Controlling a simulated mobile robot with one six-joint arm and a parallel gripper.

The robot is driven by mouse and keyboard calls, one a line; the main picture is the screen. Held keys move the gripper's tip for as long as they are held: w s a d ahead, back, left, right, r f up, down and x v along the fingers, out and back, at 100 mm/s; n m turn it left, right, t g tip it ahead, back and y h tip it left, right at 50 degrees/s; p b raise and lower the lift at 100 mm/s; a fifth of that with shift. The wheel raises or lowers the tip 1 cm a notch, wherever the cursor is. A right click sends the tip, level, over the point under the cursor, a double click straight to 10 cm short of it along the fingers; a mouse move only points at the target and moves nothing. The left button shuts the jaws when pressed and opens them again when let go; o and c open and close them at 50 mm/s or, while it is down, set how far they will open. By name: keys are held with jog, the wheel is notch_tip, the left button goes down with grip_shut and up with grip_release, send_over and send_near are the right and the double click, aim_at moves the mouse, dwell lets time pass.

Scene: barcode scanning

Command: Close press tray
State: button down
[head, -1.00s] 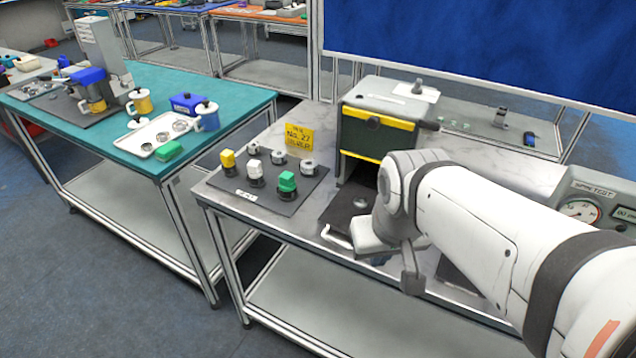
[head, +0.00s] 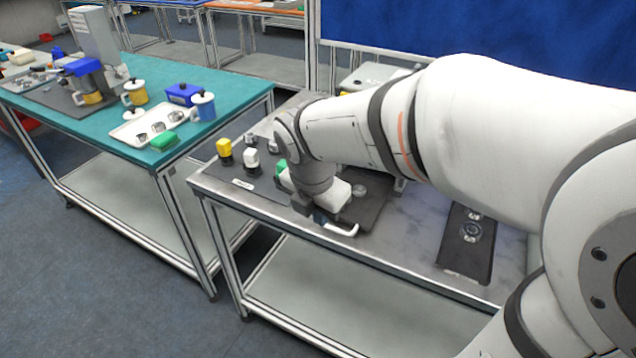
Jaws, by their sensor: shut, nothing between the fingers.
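The press tray (head: 371,212) is a dark plate sticking out toward the table's front edge, with a round metal piece on it. Its white handle (head: 342,229) shows at the front. My gripper (head: 320,217) is shut and empty, low beside the left end of the handle; whether it touches the handle cannot be told. The press (head: 368,74) stands behind my arm, and only its grey top shows clearly; its front and the tray opening are hidden.
A dark mat (head: 236,172) with yellow, white and green-topped pieces lies just left of my gripper, partly hidden by my arm. A dark plate (head: 465,258) with round metal parts lies to the right. Bare table shows between.

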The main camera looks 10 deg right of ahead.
jog(key=shift+n, duration=0.9)
jog(key=w+d+f, duration=0.1)
jog(key=w+f, duration=0.1)
jog(key=f, duration=0.1)
jog(key=w+d+f, duration=0.1)
jog(key=f, duration=0.3)
jog(key=w+d+f, duration=0.1)
jog(key=w+f, duration=0.1)
jog(key=f, duration=0.2)
jog(key=shift+w, duration=0.35)
jog(key=shift+a+r, duration=0.1)
